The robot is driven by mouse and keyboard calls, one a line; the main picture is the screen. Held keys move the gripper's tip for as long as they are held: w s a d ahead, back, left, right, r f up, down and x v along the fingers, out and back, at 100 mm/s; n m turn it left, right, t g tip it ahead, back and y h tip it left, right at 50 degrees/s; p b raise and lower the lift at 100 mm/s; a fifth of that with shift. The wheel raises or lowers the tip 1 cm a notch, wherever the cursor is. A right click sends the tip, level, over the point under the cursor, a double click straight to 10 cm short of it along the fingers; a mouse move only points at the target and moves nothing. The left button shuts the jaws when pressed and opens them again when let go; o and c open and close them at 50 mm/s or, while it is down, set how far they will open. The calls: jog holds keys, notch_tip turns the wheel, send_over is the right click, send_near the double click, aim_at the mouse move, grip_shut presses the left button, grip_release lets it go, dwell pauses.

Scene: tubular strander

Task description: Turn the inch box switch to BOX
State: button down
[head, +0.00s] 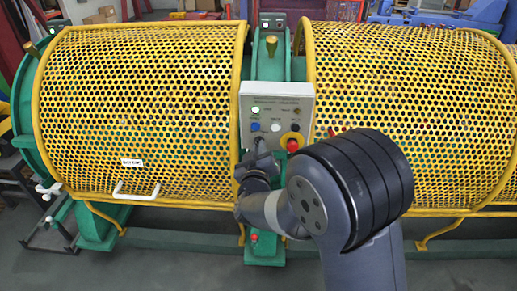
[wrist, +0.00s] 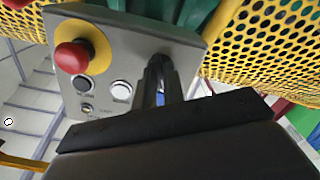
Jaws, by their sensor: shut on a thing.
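The inch box is a grey panel (head: 277,100) with buttons, mounted between the two yellow guards in the head view. It also shows in the wrist view, turned upside down (wrist: 130,60). My gripper (head: 259,143) is at its lower left, just below a blue button (head: 255,127). In the wrist view the dark fingers (wrist: 158,66) reach the panel face and are closed on the switch there. The fingers hide the switch, so its handle direction and label cannot be read. A bit of blue shows between the fingers.
A red emergency stop (head: 292,142) on a yellow plate sits at the panel's lower right. Yellow mesh guards (head: 140,100) flank the panel closely.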

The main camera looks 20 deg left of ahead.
jog(key=c, duration=1.5)
grip_release()
jog(key=b+v, duration=0.1)
jog(key=v, duration=1)
jog(key=shift+w, duration=0.2)
jog(key=x, duration=1)
jog(key=shift+w+p, duration=0.3)
jog(key=shift+p, duration=0.05)
jog(key=shift+a, duration=0.1)
